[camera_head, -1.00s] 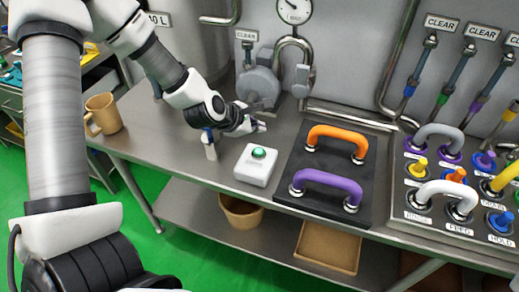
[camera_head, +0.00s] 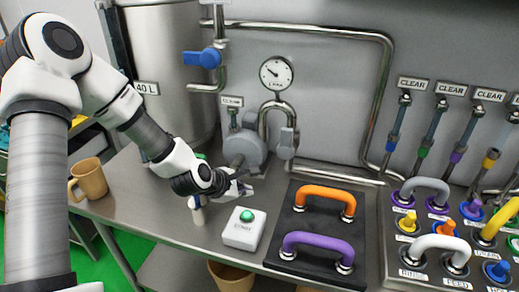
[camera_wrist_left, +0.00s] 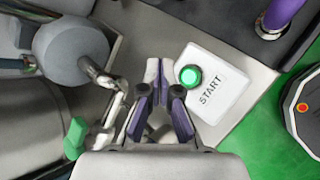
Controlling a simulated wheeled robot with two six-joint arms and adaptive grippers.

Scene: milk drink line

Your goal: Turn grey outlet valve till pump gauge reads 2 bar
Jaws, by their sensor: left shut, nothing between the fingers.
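The pump gauge (camera_head: 276,73) is a round white dial on the wall pipe. Its needle points to the upper left, and the scale is too small to read surely. The valve with a grey handle (camera_head: 287,142) sits on the pipe below the gauge, its handle hanging down. The grey pump (camera_head: 245,148) stands to its left and shows in the left wrist view (camera_wrist_left: 70,50). My left gripper (camera_head: 243,188) is shut and empty, in front of the pump and apart from the valve. Its purple-padded fingers (camera_wrist_left: 162,88) show in the wrist view. My right gripper is not in view.
A white START box (camera_head: 240,236) with a green button stands close before my left gripper. A black plate (camera_head: 318,222) with orange and purple handles lies to the right. A blue valve handle (camera_head: 202,58) is by the tank. A tan mug (camera_head: 90,178) stands left.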

